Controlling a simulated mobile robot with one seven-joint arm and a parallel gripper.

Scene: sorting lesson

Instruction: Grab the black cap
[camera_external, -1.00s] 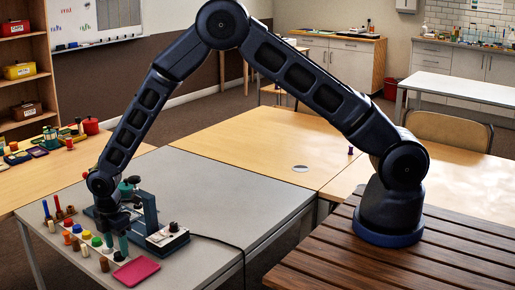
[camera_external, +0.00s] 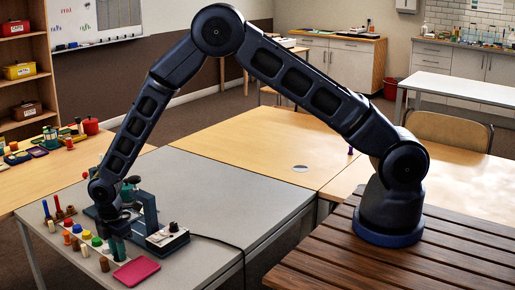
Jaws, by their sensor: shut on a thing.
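A dark teal stand (camera_external: 149,213) and a white box with a black knob (camera_external: 167,239) are close on the right. A pink tray (camera_external: 136,271) lies just in front. The grey table's right part (camera_external: 255,205) is clear apart from a black cable.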

